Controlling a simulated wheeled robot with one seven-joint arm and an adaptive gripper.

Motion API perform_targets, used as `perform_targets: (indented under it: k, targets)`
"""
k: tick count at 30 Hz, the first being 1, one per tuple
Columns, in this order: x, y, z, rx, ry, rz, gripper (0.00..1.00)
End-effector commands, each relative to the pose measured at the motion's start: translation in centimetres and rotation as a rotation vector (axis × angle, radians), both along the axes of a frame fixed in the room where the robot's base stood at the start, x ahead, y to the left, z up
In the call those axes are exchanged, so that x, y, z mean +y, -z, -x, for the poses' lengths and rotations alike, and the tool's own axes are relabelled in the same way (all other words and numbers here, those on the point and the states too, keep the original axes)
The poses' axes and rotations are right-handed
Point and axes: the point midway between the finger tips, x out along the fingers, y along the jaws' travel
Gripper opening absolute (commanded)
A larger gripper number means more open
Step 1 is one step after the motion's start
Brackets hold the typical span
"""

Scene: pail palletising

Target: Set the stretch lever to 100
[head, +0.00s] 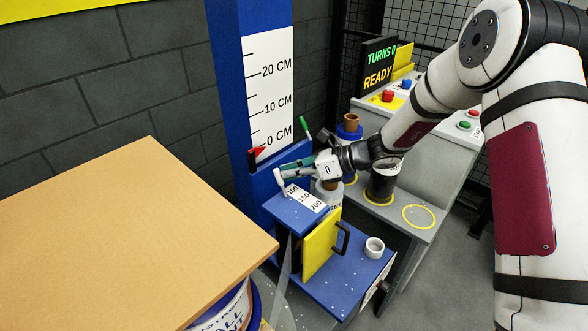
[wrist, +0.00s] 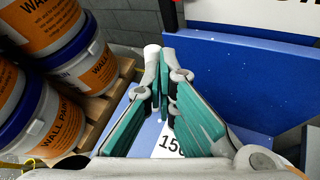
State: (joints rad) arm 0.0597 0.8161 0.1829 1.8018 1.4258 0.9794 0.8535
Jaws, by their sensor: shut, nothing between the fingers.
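The stretch scale (head: 304,196), a white plate marked 100, 150 and 200, lies on top of a blue housing.
A blue column with a cm scale (head: 267,85) and red pointer (head: 257,152) stands behind. A yellow door (head: 321,243) with a black handle is below the scale. A cardboard sheet (head: 130,220) covers the left, above paint pails (wrist: 85,60). A display (head: 378,65) reads "TURNS 0 READY".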

Motion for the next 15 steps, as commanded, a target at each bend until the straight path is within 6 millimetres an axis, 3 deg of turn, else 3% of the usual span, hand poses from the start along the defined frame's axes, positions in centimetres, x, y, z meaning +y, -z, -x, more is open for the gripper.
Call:
perform_targets:
  k: [15]
  targets:
    - [0.60, 0.09, -0.60, 0.009, 0.002, 0.012, 0.00]
